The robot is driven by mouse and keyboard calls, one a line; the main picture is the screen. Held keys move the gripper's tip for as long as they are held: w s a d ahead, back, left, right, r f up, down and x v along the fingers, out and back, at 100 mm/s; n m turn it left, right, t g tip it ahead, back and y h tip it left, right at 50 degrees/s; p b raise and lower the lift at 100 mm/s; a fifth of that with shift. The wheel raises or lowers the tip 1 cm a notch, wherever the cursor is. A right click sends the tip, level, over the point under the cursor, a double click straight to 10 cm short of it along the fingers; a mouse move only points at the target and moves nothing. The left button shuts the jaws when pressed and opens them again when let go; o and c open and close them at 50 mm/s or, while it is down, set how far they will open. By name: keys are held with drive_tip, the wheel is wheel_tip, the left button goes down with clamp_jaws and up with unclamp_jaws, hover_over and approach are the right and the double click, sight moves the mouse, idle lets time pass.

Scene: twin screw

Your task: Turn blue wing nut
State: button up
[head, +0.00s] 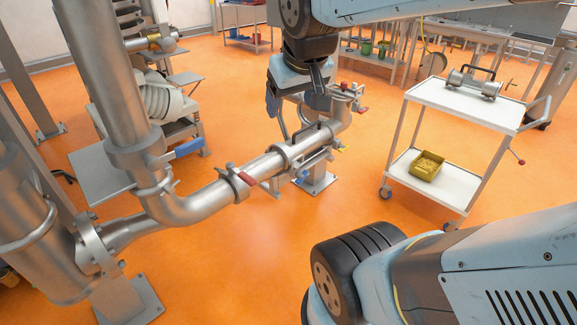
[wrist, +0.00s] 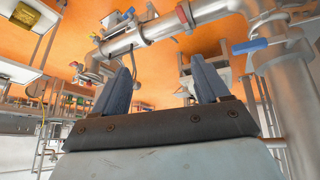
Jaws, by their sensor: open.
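A blue wing-shaped handle (head: 188,148) sticks out sideways from a clamp on the vertical steel pipe at the left. It also shows at the upper right of the wrist view (wrist: 250,46). A smaller blue part (head: 302,173) sits under the horizontal pipe, with a small blue part also in the wrist view (wrist: 131,12). I cannot tell for sure which is the wing nut. My gripper (head: 295,104) is above the horizontal pipe, its blue-grey fingers apart and empty. In the wrist view the gap between its fingers (wrist: 161,64) is clear, and the gripper is apart from both blue parts.
A red handle (head: 246,178) sits on a clamp of the horizontal pipe (head: 262,167); a yellow one (head: 341,149) is farther along. A white trolley (head: 461,104) at the right carries a metal cylinder (head: 474,83) and a yellow bin (head: 426,166). Orange floor is open between.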

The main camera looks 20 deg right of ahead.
drive_tip(key=o, duration=0.4)
drive_tip(key=w+d+f+n+h, duration=0.1)
drive_tip(key=w+d+f, duration=0.1)
drive_tip(key=w+d, duration=0.3)
drive_tip(key=w, duration=0.3)
drive_tip(key=shift+w, duration=0.3)
drive_tip(key=w+d+f+n+t, duration=0.3)
drive_tip(key=w+d+f+n, duration=0.3)
drive_tip(key=w+d+f, duration=1.15)
drive_tip(key=n+t+y, duration=0.2)
drive_tip(key=t+y, duration=0.6)
approach(301, 176)
drive_tip(key=x, duration=1.1)
drive_tip(key=shift+w+f, duration=0.2)
drive_tip(key=shift+w, duration=0.25)
